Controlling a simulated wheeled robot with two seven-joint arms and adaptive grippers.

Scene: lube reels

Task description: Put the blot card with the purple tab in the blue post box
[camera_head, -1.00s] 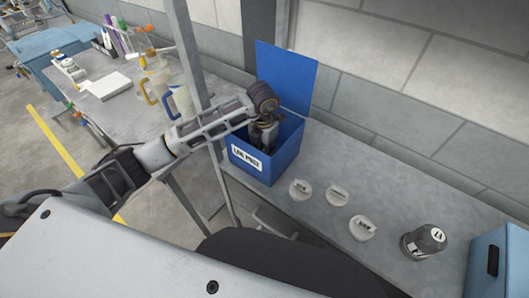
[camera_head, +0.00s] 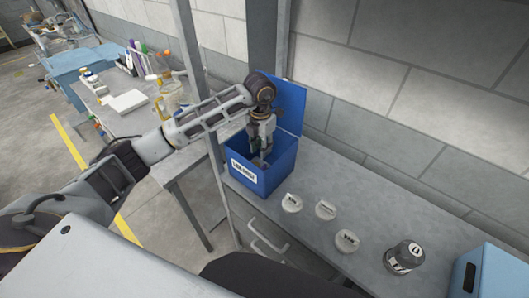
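The blue post box (camera_head: 283,172) stands on the grey bench with its lid raised at the back. It has a white label with dark lettering on its front. My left gripper (camera_head: 260,158) points down into the box's open top, its fingertips at about rim level or a little inside. The fingers are small and partly in shadow, so I cannot tell whether they are apart or hold anything. I cannot make out a blot card with a purple tab; the box's inside is mostly hidden. My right gripper is not in view.
Several pale round lids (camera_head: 325,209) lie on the bench right of the box, beside a dark-capped jar (camera_head: 403,257). A blue case (camera_head: 494,272) is at the right edge. A grey post (camera_head: 205,100) stands left of the box. A second bench holds a white block (camera_head: 127,101) and jugs.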

